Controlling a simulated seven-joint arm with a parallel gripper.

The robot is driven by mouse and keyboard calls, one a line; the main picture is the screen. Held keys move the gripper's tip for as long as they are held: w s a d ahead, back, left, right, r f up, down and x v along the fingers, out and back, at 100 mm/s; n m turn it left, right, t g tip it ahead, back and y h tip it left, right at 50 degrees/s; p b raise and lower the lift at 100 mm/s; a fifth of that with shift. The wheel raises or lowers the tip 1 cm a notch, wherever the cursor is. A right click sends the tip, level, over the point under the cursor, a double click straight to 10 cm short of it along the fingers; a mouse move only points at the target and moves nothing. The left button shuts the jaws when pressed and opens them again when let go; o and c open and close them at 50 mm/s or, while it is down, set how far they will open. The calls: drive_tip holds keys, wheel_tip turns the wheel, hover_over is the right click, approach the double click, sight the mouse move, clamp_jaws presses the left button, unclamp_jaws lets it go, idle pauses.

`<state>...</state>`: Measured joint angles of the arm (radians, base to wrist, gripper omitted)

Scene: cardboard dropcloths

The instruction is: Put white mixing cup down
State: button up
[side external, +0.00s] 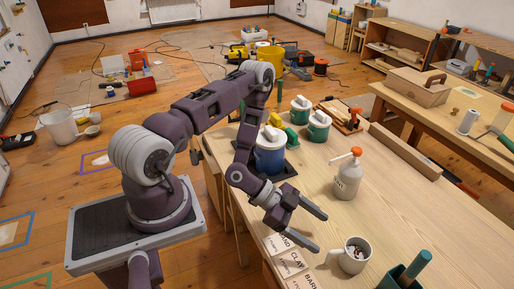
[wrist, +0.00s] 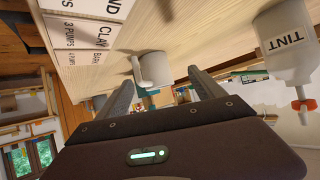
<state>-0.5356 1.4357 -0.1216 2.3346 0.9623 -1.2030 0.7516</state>
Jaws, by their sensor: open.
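The white mixing cup (side external: 354,256) stands upright on the wooden table near its front edge, with its handle towards the left. Something dark shows inside it. My gripper (side external: 321,234) is open and empty, just left of and behind the cup in the side view, fingers pointing towards it. In the wrist view the cup (wrist: 154,69) appears beyond and between the two spread fingers (wrist: 160,79), with its handle towards the left. The fingers look apart from the cup.
A white TINT bottle (side external: 346,175) with an orange pump stands behind the cup. A dark green container (side external: 398,278) is in front to the right. Printed label cards (side external: 287,258) lie along the left table edge.

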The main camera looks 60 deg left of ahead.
drive_tip(key=w+a+r+g+y, duration=0.2)
drive_tip(key=w+a+r+y, duration=0.35)
drive_tip(key=a+r, duration=0.3)
drive_tip(key=s+a+r+n+y, duration=0.2)
drive_tip(key=s+r+n+y, duration=0.15)
drive_tip(key=r, duration=0.75)
drive_tip(key=s+d+r+n, duration=0.3)
drive_tip(key=s+r, duration=0.3)
drive_tip(key=s, duration=0.4)
drive_tip(key=s+d+r+n, duration=0.2)
drive_tip(key=s+r+n, duration=0.1)
drive_tip(key=s+r, duration=0.4)
drive_tip(key=s, duration=0.3)
drive_tip(key=shift+d+g+h, duration=0.3)
drive_tip(key=shift+d+g, duration=0.1)
